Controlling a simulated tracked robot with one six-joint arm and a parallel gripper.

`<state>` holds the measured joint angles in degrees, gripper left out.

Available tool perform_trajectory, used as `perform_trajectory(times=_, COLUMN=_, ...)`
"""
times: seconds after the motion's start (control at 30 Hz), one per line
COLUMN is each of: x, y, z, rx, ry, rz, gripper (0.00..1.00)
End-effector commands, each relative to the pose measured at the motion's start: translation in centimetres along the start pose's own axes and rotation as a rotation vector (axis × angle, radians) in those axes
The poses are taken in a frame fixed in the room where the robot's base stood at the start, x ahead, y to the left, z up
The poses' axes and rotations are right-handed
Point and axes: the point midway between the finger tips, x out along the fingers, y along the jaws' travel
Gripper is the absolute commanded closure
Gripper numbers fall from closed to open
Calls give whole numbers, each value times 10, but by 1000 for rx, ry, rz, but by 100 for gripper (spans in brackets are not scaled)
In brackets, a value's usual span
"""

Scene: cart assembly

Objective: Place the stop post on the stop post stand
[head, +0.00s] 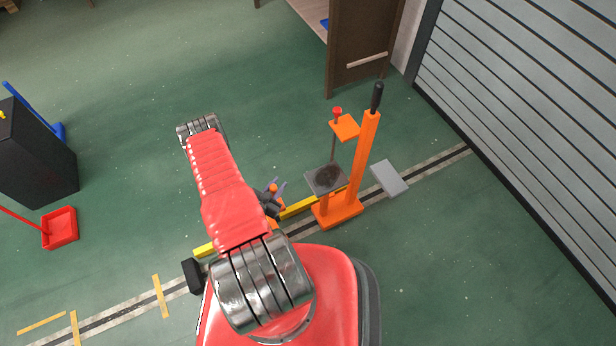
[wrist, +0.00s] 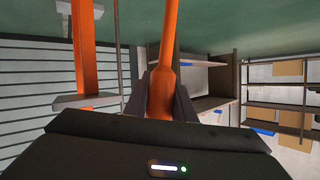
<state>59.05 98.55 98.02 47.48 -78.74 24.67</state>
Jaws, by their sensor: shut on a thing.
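My gripper (head: 274,192) is low beside my red arm in the head view, left of the orange stand. In the wrist view my gripper's dark fingers (wrist: 164,95) are shut on an orange post (wrist: 168,45), taken as the stop post. The post narrows just above the fingers, and its far end leaves the picture. The orange stand (head: 365,165) has a base, a tall upright and a black handle; I cannot tell whether it is the stop post stand. An orange upright (wrist: 85,40) with a grey plate (wrist: 87,100) shows left of the held post, apart from it.
A dark grey plate (head: 326,180) and a small orange shelf with a red knob (head: 337,112) are at the stand. A yellow bar (head: 298,208) lies along the floor track. A grey block (head: 389,178) is right of the stand.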

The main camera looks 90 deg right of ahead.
Motion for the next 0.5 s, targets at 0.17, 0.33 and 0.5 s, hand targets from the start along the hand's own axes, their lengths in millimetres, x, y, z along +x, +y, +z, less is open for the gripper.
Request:
perform_trajectory(times=0.17, x=-3, y=-21, z=-4, rx=-9, ry=-2, rz=-34, gripper=100)
perform_trajectory(times=0.33, x=-13, y=-60, z=-9, rx=-34, ry=-13, rz=-98, gripper=100)
perform_trajectory(times=0.5, x=-31, y=-109, z=-14, rx=-69, ry=-32, rz=-183, gripper=100)
